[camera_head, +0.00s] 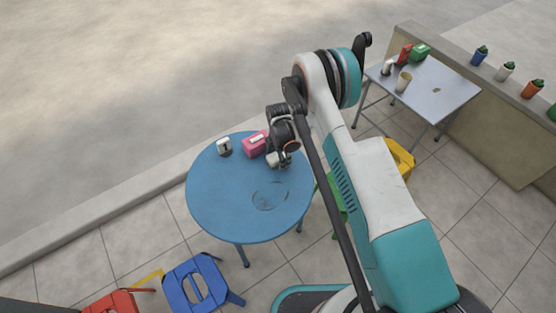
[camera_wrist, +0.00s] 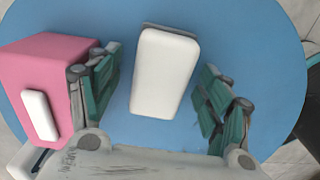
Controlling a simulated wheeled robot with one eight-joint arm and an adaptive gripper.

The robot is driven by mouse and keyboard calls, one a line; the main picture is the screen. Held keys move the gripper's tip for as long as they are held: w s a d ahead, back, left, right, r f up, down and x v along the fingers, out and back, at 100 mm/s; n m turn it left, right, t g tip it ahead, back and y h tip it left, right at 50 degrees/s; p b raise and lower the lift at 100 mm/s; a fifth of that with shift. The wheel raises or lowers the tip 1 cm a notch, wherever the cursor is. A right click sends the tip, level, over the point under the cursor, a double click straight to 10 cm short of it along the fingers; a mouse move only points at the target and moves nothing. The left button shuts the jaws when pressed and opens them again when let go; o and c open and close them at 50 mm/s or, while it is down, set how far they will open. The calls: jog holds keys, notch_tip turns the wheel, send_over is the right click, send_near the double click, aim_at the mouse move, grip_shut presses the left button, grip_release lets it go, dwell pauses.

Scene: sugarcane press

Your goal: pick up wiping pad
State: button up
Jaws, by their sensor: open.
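The wiping pad (camera_wrist: 165,75) is a white rounded block with a grey edge at its far end. In the wrist view it lies on the blue round table (camera_wrist: 235,35), between the two spread fingers of my gripper (camera_wrist: 158,95). A gap shows on each side of it, so neither finger appears to touch it. In the head view my gripper (camera_head: 280,160) is low over the right part of the table (camera_head: 215,190) and largely hides the pad.
A pink box (camera_head: 255,143) with a white top piece stands close beside my left finger. A round stain (camera_head: 270,196) marks the near tabletop. Blue (camera_head: 196,283) and red (camera_head: 118,303) stools stand below; a grey table (camera_head: 430,90) is at right.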

jog(key=c, duration=1.2)
jog(key=shift+c, duration=0.2)
jog(key=shift+r, duration=0.1)
notch_tip(320, 180, up, 20)
jog(key=p, duration=0.6)
jog(key=shift+p, duration=0.4)
